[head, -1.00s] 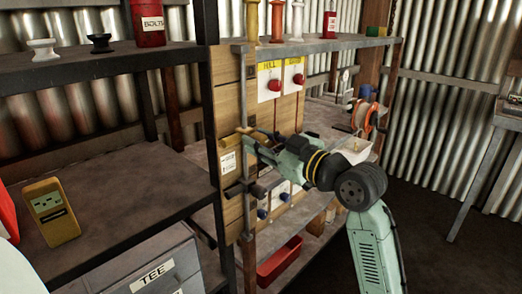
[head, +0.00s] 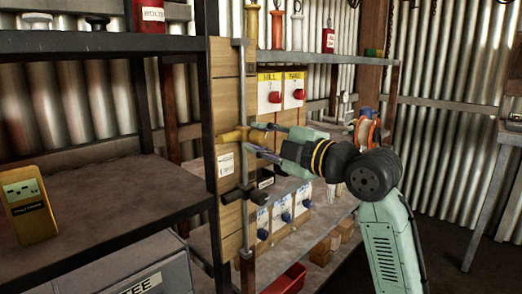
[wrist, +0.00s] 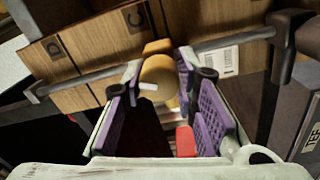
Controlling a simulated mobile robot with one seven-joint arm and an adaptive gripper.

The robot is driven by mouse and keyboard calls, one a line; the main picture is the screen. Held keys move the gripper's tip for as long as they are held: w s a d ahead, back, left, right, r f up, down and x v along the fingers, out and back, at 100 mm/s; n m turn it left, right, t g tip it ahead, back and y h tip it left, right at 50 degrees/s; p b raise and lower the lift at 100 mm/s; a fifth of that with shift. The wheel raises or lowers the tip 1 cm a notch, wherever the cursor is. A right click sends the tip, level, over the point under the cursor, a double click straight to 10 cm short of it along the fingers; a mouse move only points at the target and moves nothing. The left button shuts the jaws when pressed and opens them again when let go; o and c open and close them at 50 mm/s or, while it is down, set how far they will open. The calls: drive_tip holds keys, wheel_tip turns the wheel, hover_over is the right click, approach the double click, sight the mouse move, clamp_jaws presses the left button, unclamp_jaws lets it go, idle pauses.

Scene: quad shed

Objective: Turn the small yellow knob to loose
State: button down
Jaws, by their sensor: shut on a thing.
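The small yellow knob (head: 233,135) sits on the wooden board (head: 228,75), behind an upright metal bar, in the head view. In the wrist view the knob (wrist: 160,78) is a round yellow piece with a white pointer, between the tips of my two purple-padded fingers. My gripper (head: 253,138) reaches it from the right and is shut on it; the wrist view also shows my gripper (wrist: 157,84). The fingers hide part of the knob's sides. I cannot read its setting marks.
A white label (head: 226,164) is on the board below the knob. A dark clamp (head: 236,194) crosses the metal bar below. Red knobs (head: 275,97) are at upper right, blue knobs (head: 262,234) at lower right. A yellow meter (head: 28,210) stands on the left shelf.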

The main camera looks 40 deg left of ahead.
drive_tip(key=n+b, duration=0.2)
drive_tip(key=n, duration=0.2)
drive_tip(key=shift+n, duration=0.7)
drive_tip(key=c, duration=1.2)
unclamp_jaws()
drive_tip(key=shift+c, duration=0.2)
drive_tip(key=shift+d, duration=0.1)
drive_tip(key=s+d, duration=0.1)
drive_tip(key=d, duration=1)
drive_tip(key=shift+d+f, duration=0.2)
drive_tip(key=shift+d, duration=0.2)
